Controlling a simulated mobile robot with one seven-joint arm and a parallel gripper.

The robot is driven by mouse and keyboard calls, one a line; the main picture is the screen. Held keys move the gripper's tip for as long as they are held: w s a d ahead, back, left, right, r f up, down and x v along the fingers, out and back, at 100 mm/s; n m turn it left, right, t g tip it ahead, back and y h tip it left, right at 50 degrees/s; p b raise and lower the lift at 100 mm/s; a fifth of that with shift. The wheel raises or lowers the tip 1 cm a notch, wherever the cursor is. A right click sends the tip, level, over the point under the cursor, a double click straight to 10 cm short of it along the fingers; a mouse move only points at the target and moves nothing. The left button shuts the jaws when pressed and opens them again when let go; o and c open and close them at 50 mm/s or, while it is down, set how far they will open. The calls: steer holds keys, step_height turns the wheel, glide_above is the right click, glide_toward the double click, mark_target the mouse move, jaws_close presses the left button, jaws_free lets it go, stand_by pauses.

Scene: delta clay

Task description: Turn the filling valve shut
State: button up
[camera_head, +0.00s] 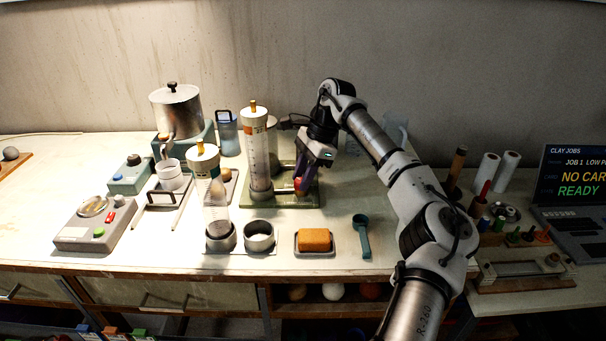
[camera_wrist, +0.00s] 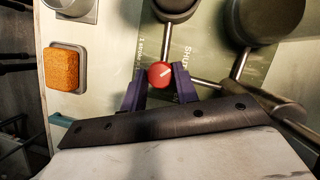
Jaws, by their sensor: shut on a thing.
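The filling valve's red round knob (camera_wrist: 160,74) has a pale line across its face, tilted up to the right in the wrist view. My gripper (camera_wrist: 158,84) has its two purple fingers on either side of the knob, shut on it. In the head view my gripper (camera_head: 300,185) reaches down to the red knob (camera_head: 298,183) at the right of the green base plate (camera_head: 283,203). The wrist view shows lettering beginning "SHUT" on the green plate (camera_wrist: 205,50) beside the knob. A clear graduated cylinder (camera_head: 257,150) stands upright on the plate's left.
An orange sponge (camera_head: 315,239) lies in a tray in front of the plate, with a teal scoop (camera_head: 361,237) to its right. A clear bottle (camera_head: 215,205) stands in a grey ring at left, beside an empty ring (camera_head: 259,237). The table right of the plate looks clear.

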steer(key=o, duration=1)
steer(key=shift+c, duration=0.2)
steer(key=v, duration=1.3)
steer(key=shift+d+r, duration=0.2)
steer(key=shift+r, duration=0.15)
